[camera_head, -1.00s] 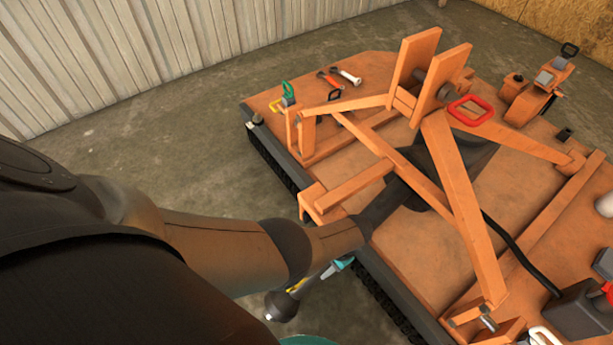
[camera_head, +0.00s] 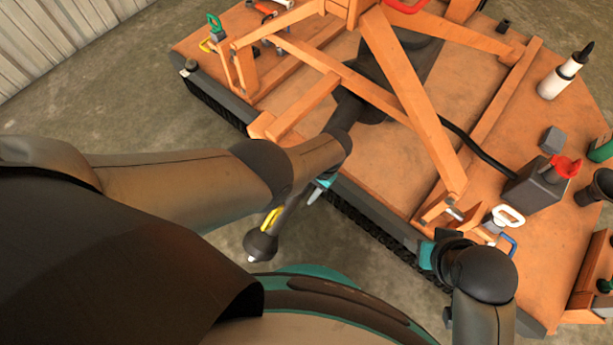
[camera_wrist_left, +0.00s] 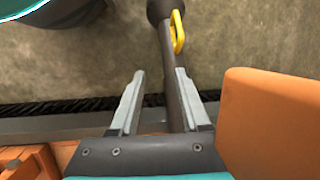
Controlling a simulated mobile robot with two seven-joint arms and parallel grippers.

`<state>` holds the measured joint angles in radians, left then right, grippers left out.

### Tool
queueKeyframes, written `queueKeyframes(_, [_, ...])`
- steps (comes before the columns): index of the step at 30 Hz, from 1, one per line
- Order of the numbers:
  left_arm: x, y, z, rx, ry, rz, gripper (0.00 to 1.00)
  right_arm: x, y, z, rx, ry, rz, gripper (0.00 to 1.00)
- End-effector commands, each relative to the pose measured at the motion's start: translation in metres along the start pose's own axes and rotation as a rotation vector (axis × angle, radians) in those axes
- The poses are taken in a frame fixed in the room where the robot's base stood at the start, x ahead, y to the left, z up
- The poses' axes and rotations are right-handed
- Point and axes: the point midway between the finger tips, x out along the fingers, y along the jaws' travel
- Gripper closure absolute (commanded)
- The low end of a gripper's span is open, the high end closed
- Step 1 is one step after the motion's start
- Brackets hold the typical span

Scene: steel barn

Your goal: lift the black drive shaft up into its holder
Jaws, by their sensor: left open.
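The black drive shaft (camera_head: 345,113) slopes from the dark gearbox (camera_head: 397,68) in the middle of the orange mower deck down past its near edge. Its free end, a dark bell with a yellow handle (camera_head: 270,219), hangs low over the concrete. My left arm hides part of the shaft. My left gripper (camera_head: 321,188) is at the deck edge by the shaft. In the left wrist view the open fingers (camera_wrist_left: 158,98) have the shaft (camera_wrist_left: 170,65) running between them, nearer the right finger; contact is unclear. I cannot tell which orange part is the holder.
The orange frame bar (camera_head: 395,85) rises over the deck. A grey box (camera_head: 535,185) with a red handle and a white bottle (camera_head: 558,80) stand at the right. My right arm (camera_head: 485,290) is at the near right edge. Open concrete lies left.

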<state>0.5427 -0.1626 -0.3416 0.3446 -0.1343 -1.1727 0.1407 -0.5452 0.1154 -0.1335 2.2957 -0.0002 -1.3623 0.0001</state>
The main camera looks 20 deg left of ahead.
Motion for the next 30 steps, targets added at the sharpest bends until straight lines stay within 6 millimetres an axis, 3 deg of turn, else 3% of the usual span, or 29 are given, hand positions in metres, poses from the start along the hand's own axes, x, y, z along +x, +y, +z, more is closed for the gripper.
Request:
queueKeyframes(10, [0.001, 0.001, 0.001, -0.002, 0.004, 0.005, 0.53, 0.0, 0.0, 0.0, -0.001, 0.001, -0.001, 0.5])
queueKeyframes(19, [0.006, 0.015, 0.003, -0.042, 0.101, 0.08, 0.53, 0.0, 0.0, 0.0, -0.001, 0.001, -0.001, 0.5])
queueKeyframes(30, [-0.011, 0.009, 0.029, -0.112, 0.261, 0.153, 0.53, 0.0, 0.0, 0.0, 0.0, 0.001, -0.001, 0.5])
